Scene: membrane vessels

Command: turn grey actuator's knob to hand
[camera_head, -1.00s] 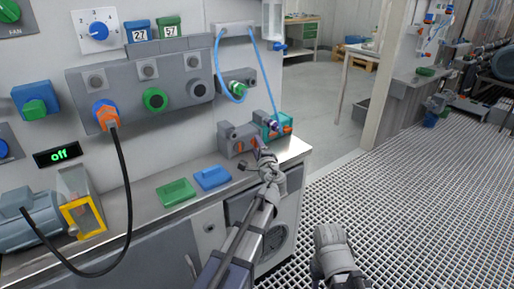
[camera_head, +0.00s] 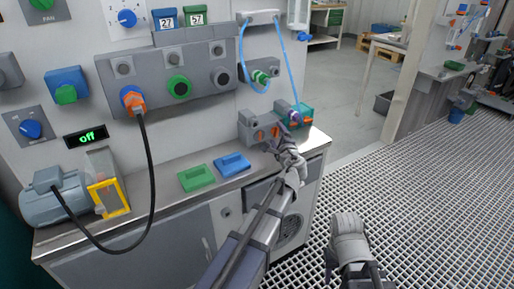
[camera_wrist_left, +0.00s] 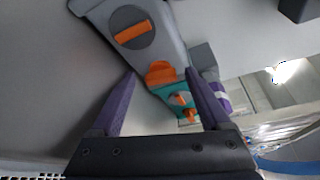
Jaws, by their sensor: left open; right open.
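The grey actuator (camera_head: 258,131) stands at the right end of the bench, against the panel. In the left wrist view its body (camera_wrist_left: 178,48) is at the upper left, with an orange bar knob (camera_wrist_left: 133,32) on a dark round dial. A second orange part (camera_wrist_left: 160,72) shows at its lower end. My left gripper (camera_head: 279,143) is just in front of the actuator. In the wrist view its purple fingers (camera_wrist_left: 160,78) are spread with nothing held between them; the bar knob lies beyond the left fingertip. My right gripper (camera_head: 350,262) is open and empty, low over the grating.
A teal actuator (camera_head: 305,114) with orange parts is right beside the grey one. Green (camera_head: 196,178) and blue (camera_head: 232,165) blocks lie on the bench. A motor (camera_head: 55,200) with a yellow-framed guard is at the left. A blue hose (camera_head: 287,70) hangs above.

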